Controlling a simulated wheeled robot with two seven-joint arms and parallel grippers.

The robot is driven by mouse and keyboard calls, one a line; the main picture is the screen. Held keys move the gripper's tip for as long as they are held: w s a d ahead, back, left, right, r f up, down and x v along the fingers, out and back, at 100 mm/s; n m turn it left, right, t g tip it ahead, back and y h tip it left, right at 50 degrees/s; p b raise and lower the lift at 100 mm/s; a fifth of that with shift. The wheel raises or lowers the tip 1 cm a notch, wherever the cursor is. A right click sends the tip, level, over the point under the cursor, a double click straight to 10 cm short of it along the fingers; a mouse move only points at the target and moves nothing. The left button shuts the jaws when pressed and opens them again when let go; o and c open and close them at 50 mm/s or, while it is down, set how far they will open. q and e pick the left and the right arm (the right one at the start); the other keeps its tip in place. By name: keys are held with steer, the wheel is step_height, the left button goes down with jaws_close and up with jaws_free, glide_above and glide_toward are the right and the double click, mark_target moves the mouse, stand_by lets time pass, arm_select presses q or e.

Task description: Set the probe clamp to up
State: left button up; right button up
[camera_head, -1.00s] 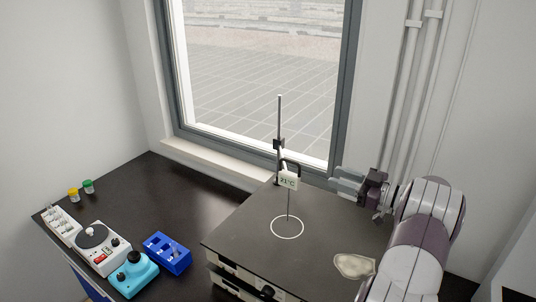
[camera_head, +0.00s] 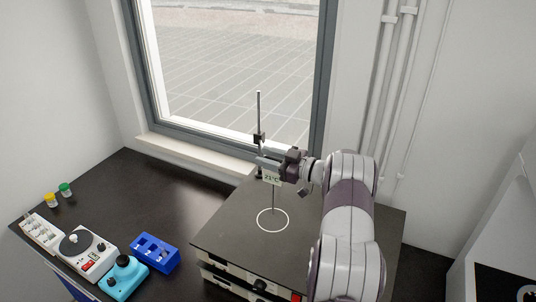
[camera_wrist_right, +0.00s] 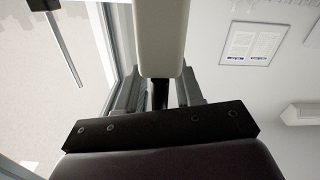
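The probe clamp is a small dark block (camera_head: 259,137) on an upright metal rod (camera_head: 259,108) at the back of the dark square plate. The probe hangs beside the rod with a white display box (camera_head: 272,177) reading about 21 °C. My right gripper (camera_head: 270,163) is at the top of this box, partly hiding the clamp's arm. In the right wrist view its grey fingers (camera_wrist_right: 158,95) stand apart on either side of a dark part (camera_wrist_right: 160,94), below a pale block (camera_wrist_right: 161,38). Gaps seem to show on both sides; contact is unclear. My left gripper is not in view.
The plate (camera_head: 230,238) carries a white ring mark (camera_head: 272,220). A blue rack (camera_head: 155,254), turquoise device (camera_head: 125,277) and white device (camera_head: 84,254) stand on the bench to the left. The window frame (camera_head: 322,90) is close behind the rod.

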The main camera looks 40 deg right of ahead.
steer(key=shift+s+d, duration=0.1)
steer(key=shift+s, duration=0.15)
steer(key=shift+c, duration=0.6)
jaws_close()
steer(key=shift+r, duration=0.1)
step_height(320, 180, up, 14)
steer(key=p, duration=0.5)
jaws_free()
steer(key=shift+o, duration=0.6)
steer(key=shift+w+f, duration=0.2)
steer(key=shift+f, duration=0.05)
